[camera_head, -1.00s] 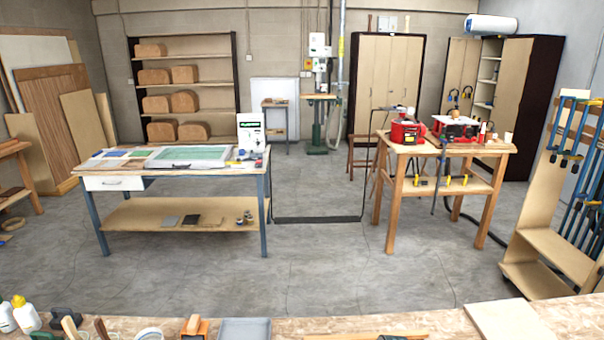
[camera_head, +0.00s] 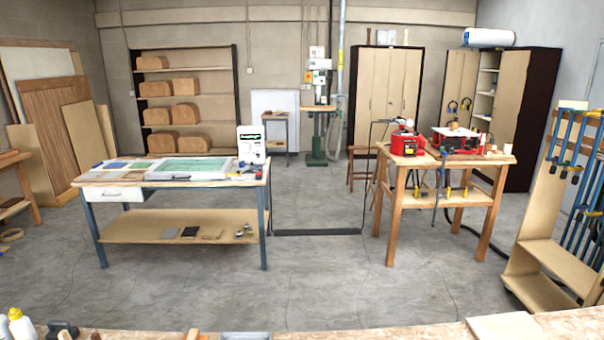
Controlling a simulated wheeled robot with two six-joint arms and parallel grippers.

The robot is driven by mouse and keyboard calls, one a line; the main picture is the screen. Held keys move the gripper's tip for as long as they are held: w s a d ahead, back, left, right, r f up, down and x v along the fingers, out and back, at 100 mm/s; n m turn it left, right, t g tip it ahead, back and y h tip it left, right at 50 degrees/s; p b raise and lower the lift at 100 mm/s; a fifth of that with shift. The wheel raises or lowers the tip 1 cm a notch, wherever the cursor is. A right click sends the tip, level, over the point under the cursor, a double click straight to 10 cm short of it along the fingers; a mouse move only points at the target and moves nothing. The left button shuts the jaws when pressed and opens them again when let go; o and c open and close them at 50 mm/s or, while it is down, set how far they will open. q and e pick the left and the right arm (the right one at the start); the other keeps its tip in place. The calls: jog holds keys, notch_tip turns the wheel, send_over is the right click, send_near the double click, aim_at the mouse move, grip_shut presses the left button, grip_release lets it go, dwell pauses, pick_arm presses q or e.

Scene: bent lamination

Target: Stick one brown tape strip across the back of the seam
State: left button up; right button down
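Neither of my grippers is in the head view. I cannot make out a brown tape strip or a seam. The near workbench (camera_head: 400,332) shows only as a narrow strip along the bottom edge. A pale flat board (camera_head: 505,327) lies on it at the right, cut off by the frame edge. Other items on this bench are mostly cut off at the bottom.
A table with a green mat (camera_head: 190,168) stands ahead left. A wooden table (camera_head: 440,165) with red tools stands ahead right. A clamp rack (camera_head: 550,230) is at the far right. Bottles (camera_head: 20,325) stand at the bottom left. The concrete floor (camera_head: 310,285) between is clear.

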jog(key=shift+f+b, duration=0.4)
jog(key=shift+f, duration=0.4)
dwell(0.6)
dwell(0.4)
notch_tip(320, 180, up, 2)
jog(key=shift+r+p, duration=0.15)
jog(key=shift+p, duration=0.9)
jog(key=shift+r, duration=2.35)
